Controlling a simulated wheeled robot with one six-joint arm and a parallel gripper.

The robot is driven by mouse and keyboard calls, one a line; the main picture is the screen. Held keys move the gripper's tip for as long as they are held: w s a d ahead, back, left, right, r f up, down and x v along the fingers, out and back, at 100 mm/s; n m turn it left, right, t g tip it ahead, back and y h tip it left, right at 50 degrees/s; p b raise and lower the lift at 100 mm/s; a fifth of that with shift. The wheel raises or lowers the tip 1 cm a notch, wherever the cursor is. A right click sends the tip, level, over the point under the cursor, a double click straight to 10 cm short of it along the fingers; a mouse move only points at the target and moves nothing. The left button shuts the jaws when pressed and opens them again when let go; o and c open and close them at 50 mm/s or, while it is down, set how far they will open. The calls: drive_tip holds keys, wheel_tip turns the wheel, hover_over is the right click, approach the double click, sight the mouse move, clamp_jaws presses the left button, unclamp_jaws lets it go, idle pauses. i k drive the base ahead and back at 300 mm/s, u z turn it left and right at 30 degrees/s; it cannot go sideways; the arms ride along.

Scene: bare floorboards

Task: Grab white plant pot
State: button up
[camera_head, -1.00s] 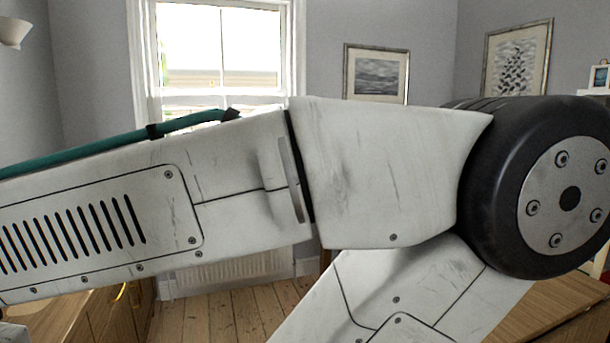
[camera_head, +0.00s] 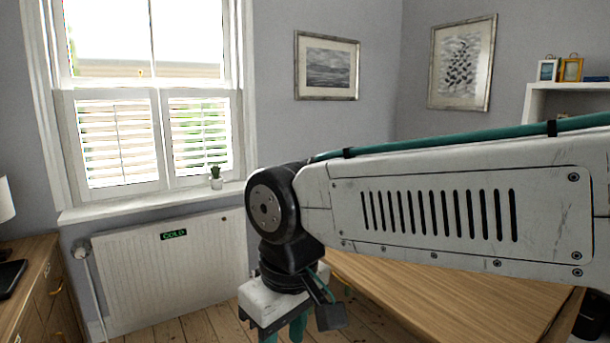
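A small white plant pot (camera_head: 216,183) with a green plant stands upright on the window sill, left of my arm. My gripper (camera_head: 285,334) points down at the bottom of the view, in front of the floor and lower right of the pot in the picture. Its teal fingers are cut off by the lower edge of the picture, so I cannot tell whether it is open or shut. The pot is in plain view and apart from my gripper.
A white radiator (camera_head: 165,270) with a "COLD" label is under the sill (camera_head: 130,207). A wooden cabinet (camera_head: 38,290) stands at left, and a wooden table (camera_head: 440,305) lies behind and below my arm. Bare floorboards (camera_head: 190,328) show between them.

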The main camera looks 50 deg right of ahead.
sight(216, 181)
drive_tip(key=z, duration=0.2)
drive_tip(key=i, duration=3.3)
drive_tip(key=z, duration=2)
drive_tip(key=i, duration=0.5)
drive_tip(key=u, duration=0.1)
